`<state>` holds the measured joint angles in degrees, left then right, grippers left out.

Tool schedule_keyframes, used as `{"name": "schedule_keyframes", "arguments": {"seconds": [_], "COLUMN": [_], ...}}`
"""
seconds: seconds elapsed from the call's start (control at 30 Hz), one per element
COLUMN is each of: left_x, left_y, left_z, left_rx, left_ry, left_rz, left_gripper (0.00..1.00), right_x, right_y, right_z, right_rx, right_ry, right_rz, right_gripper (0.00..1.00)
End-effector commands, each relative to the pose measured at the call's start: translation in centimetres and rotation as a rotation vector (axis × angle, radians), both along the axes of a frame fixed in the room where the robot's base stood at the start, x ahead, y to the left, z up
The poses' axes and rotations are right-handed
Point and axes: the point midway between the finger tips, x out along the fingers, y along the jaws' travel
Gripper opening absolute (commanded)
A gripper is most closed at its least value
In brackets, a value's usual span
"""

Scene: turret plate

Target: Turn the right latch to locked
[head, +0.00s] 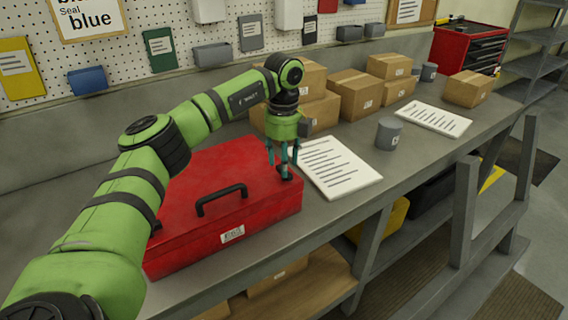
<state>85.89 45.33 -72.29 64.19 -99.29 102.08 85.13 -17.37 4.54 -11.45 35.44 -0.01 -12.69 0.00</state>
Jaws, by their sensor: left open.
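A red case (230,207) with a black handle (221,198) lies on the grey workbench. A small dark latch (285,173) sits on top of the case near its right edge. My left gripper (281,163) points down right above this latch, with its fingers open. The fingertips are at or just above the latch; I cannot tell if they touch it. The fingers partly hide the latch, so its setting is not clear. The left part of the case is hidden behind my left arm. My right gripper is not in view.
A printed sheet (335,167) lies just right of the case. A grey cup (388,134) and another sheet (435,119) are farther right. Several cardboard boxes (355,95) stand at the back behind the gripper. A pegboard wall (150,20) is behind the bench.

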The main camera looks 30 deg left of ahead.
Motion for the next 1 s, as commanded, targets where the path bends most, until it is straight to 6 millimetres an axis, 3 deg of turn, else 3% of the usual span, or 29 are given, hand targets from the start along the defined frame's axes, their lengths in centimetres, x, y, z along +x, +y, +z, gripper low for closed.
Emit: {"name": "schedule_keyframes", "arguments": {"seconds": [0.2, 0.5, 0.63, 1.0], "left_x": [0.0, 0.0, 0.0, 0.0], "left_y": [0.0, -0.1, -0.1, -0.1], "left_z": [-2.1, -2.5, -2.5, -2.4], "left_rx": [-0.001, -0.001, -0.002, -0.001], "left_ry": [0.0, -0.001, -0.001, 0.0], "left_rz": [-0.002, -0.003, -0.003, -0.025], "left_gripper": [0.5, 0.5, 0.0, 0.0], "right_x": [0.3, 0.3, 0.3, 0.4], "right_y": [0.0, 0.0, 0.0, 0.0], "right_z": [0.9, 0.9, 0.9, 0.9], "right_rx": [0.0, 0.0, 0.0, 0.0], "right_ry": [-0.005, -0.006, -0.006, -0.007], "right_rz": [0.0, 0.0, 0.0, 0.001], "right_gripper": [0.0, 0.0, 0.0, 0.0]}}
